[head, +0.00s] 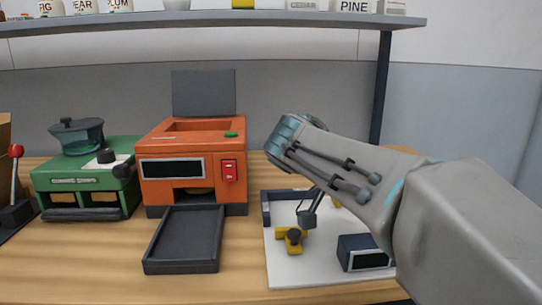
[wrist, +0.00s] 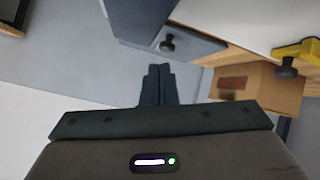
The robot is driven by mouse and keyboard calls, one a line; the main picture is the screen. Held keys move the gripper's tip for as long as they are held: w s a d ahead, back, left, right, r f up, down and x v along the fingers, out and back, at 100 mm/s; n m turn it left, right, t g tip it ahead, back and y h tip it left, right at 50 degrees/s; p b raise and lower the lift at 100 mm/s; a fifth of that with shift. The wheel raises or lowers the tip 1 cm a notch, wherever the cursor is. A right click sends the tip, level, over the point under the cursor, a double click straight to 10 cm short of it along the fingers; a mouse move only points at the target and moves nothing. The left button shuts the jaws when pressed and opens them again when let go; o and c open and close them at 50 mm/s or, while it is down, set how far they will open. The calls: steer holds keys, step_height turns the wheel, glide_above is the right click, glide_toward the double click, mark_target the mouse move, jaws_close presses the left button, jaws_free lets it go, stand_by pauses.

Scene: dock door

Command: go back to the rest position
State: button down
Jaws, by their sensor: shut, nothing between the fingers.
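My arm reaches in from the right in the head view, over the white board (head: 290,265) on the wooden table. Its grey wrist end (head: 290,130) is raised above the table. My gripper's fingers are not clearly visible in the head view. In the wrist view my gripper (wrist: 160,70) has its two dark fingers together, with nothing between them. The fingers appear clear of the surfaces around them.
An orange machine (head: 185,145) with a dark tray (head: 185,240) in front stands left of the arm. A green unit (head: 85,180) with a pot (head: 78,135) is farther left. A yellow bracket (head: 290,240) is on the board. A shelf (head: 220,18) spans the back above.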

steer(key=s+n+y+p, duration=0.1)
steer(key=p, duration=0.1)
steer(key=s+r+n+y+p, duration=0.1)
steer(key=n+p, duration=0.1)
steer(key=p, duration=0.1)
steer(key=shift+s+r, duration=0.1)
steer(key=s+n+y+p, duration=0.1)
steer(key=n+p, duration=0.1)
steer(key=p, duration=0.1)
steer(key=shift+s+a+y, duration=0.15)
steer(key=shift+a+y, duration=0.05)
steer(key=shift+y, duration=0.2)
steer(key=n+p, duration=0.1)
steer(key=p, duration=0.1)
steer(key=s+y+p, duration=0.1)
steer(key=shift+s+a+r+n+p, duration=0.15)
steer(key=shift+s+a+n+p, duration=0.15)
steer(key=shift+n+p, duration=0.1)
steer(key=s+a+r+n+t+y+p, duration=0.1)
steer(key=s+a+r+n+y+p, duration=0.2)
steer(key=p, duration=1)
steer(key=s+a+n+y, duration=0.1)
steer(key=s+n+y, duration=0.1)
steer(key=y, duration=0.1)
steer(key=shift+s+a+r+p, duration=0.15)
steer(key=shift+s+a+p, duration=0.1)
steer(key=shift+p, duration=0.1)
steer(key=shift+d, duration=0.15)
